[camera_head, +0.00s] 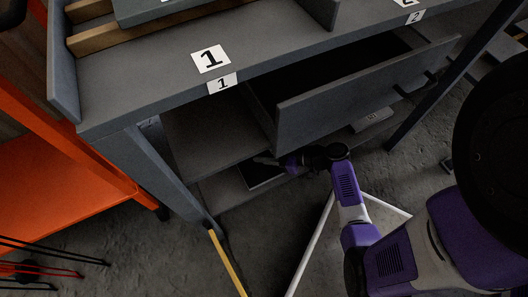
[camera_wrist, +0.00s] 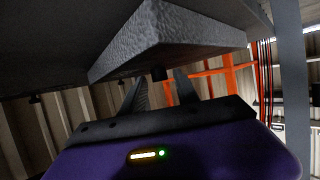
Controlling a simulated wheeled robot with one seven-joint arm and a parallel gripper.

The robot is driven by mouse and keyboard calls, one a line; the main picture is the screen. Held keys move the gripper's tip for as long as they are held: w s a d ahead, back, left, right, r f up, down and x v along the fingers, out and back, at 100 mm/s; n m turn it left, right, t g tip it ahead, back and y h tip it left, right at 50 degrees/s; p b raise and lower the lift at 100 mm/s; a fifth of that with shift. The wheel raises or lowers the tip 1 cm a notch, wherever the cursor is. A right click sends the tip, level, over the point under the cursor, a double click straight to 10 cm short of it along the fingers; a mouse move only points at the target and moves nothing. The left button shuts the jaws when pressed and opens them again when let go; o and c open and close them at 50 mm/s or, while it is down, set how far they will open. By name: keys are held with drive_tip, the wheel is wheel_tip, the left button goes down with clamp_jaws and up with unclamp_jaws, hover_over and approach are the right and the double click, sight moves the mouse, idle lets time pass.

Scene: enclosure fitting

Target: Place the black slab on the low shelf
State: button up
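The black slab (camera_head: 262,175) is a dark flat piece with a pale edge. It lies at the low shelf (camera_head: 222,188), under the bench, and is partly hidden by the upper shelf and my gripper. My gripper (camera_head: 282,162) is right beside the slab's right end; whether they touch is unclear. In the wrist view its two fingers (camera_wrist: 158,88) stand apart, and a small dark piece (camera_wrist: 158,73) shows between the tips. A rough grey block (camera_wrist: 165,38) hangs just above the fingertips; I cannot tell whether it is the slab or part of the bench.
A drawer (camera_head: 355,95) stands pulled out above my arm. A middle shelf (camera_head: 210,130) and a bench leg (camera_head: 165,170) lie left of the slab. An orange rack (camera_head: 60,190) stands at the left. A yellow strip (camera_head: 226,262) lies on the floor.

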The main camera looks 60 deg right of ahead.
drive_tip(key=shift+r, duration=0.15)
drive_tip(key=shift+s+r+p, duration=0.15)
drive_tip(key=shift+p, duration=0.2)
drive_tip(key=p+v, duration=0.3)
drive_tip(key=v, duration=0.8)
drive_tip(key=shift+s+r, duration=0.1)
drive_tip(key=shift+s, duration=0.2)
drive_tip(key=shift+d, duration=0.1)
